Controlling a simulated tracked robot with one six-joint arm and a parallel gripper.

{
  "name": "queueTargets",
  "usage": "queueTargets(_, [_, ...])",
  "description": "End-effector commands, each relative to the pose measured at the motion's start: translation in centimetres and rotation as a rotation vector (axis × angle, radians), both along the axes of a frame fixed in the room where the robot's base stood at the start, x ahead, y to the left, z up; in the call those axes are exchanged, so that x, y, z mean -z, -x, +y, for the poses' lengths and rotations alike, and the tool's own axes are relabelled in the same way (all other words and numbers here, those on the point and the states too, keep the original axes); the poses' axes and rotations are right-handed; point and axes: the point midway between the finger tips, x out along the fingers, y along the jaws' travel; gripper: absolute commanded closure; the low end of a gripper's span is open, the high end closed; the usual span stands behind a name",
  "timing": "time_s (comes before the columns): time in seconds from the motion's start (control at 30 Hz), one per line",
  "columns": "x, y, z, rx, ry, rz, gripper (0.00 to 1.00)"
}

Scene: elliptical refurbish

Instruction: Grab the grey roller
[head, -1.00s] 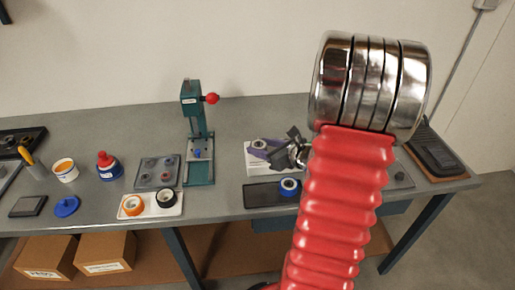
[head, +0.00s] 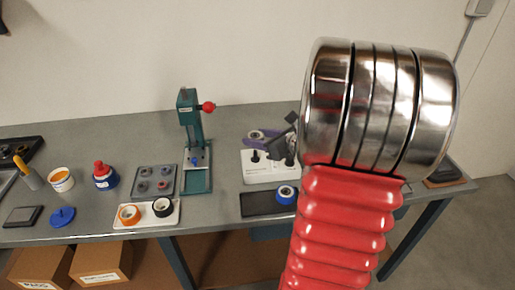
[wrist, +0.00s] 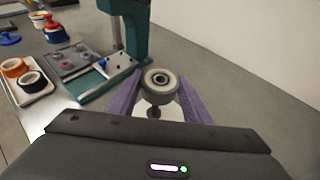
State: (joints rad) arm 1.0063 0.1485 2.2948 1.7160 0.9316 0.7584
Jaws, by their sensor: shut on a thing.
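The grey roller (wrist: 160,79), a pale ring with a dark centre, sits between the two purple fingers in the wrist view. My gripper (wrist: 158,90) is shut on it. In the head view the roller (head: 256,135) is small, held by my gripper (head: 261,138) above a white stand (head: 262,174) with two black pegs. In the wrist view a dark peg (wrist: 153,113) shows below the roller, which looks clear of the stand. My arm hides the right part of the bench in the head view.
A teal press (head: 195,140) with a red knob stands left of the stand. A dark tray (head: 258,204) with a blue roller (head: 286,194) lies in front. A white tray (head: 146,217) holds orange and black rollers. The bench behind the stand is clear.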

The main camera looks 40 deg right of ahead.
Motion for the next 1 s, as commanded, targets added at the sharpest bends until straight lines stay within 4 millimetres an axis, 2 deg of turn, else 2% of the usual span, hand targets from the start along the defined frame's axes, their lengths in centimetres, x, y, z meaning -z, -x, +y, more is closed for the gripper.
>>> queueTargets(0.1, [-1.7,0.0,0.0,-0.001,0.003,-0.002,0.80])
queueTargets(0.3, [-3.0,0.0,0.0,0.000,0.000,-0.001,0.80])
queueTargets(1.0, [-3.0,0.0,0.0,0.000,-0.001,0.000,0.80])
